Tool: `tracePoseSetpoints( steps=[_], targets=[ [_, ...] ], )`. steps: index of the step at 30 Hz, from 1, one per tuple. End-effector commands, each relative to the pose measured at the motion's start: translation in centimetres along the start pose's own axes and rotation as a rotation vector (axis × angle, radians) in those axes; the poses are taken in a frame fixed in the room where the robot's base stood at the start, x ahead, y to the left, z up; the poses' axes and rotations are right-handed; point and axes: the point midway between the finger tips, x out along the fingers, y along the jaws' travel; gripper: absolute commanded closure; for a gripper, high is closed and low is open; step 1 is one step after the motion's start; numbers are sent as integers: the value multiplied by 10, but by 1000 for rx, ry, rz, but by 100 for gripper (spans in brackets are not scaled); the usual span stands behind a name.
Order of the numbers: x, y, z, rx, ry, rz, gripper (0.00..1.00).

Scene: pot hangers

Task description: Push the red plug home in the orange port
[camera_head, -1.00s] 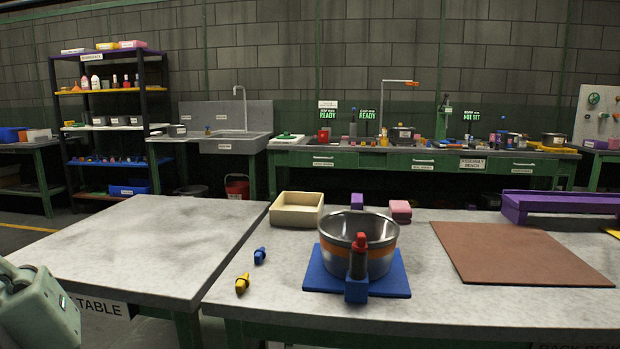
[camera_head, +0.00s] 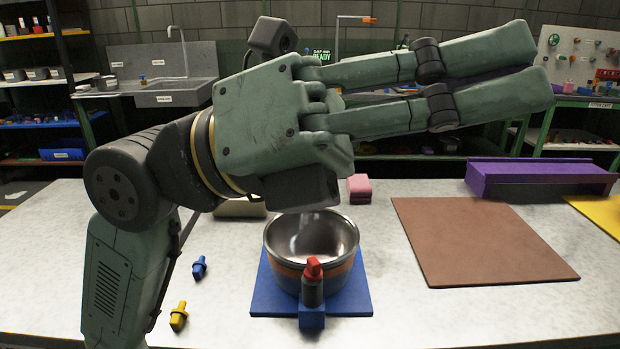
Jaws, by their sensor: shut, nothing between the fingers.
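A red-topped piece (camera_head: 313,268) stands upright on a dark cylinder in front of a steel pot (camera_head: 345,245); I take it for the red plug. Below it is a blue block at the front of a blue base plate (camera_head: 352,300) under the pot. The pot has an orange band (camera_head: 345,272) round its side; no separate orange port can be made out. My gripper (camera_head: 541,66) is high above the table, up and right of the pot, fingers pointing right. It is shut and empty, touching none of these. My arm hides much of the background.
A blue plug (camera_head: 199,266) and a yellow plug (camera_head: 179,316) lie left of the pot. A brown mat (camera_head: 480,240) lies to the right, with a purple channel (camera_head: 540,178) behind it. A pink block (camera_head: 359,187) and a partly hidden cream tray (camera_head: 240,209) are behind the pot.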

Motion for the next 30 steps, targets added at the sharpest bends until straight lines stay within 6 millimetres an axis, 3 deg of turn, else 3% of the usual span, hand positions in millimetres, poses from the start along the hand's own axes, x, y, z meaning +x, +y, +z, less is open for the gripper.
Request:
tracePoseSetpoints(
  steps=[1,3,8,11,15,19,24,30],
  targets=[
    [16,17,3,-42,69,87,100],
    [28,48,-2,-109,158,214,100],
    [29,125,-17,-281,344,557,100],
    [8,169,-25,-397,439,804,100],
    [-46,214,-31,-564,529,1173,100],
    [-104,230,-31,-698,569,1488,100],
    [-162,228,-25,-815,574,1783,100],
    [-191,222,-23,-870,568,1929,100]
  ],
)
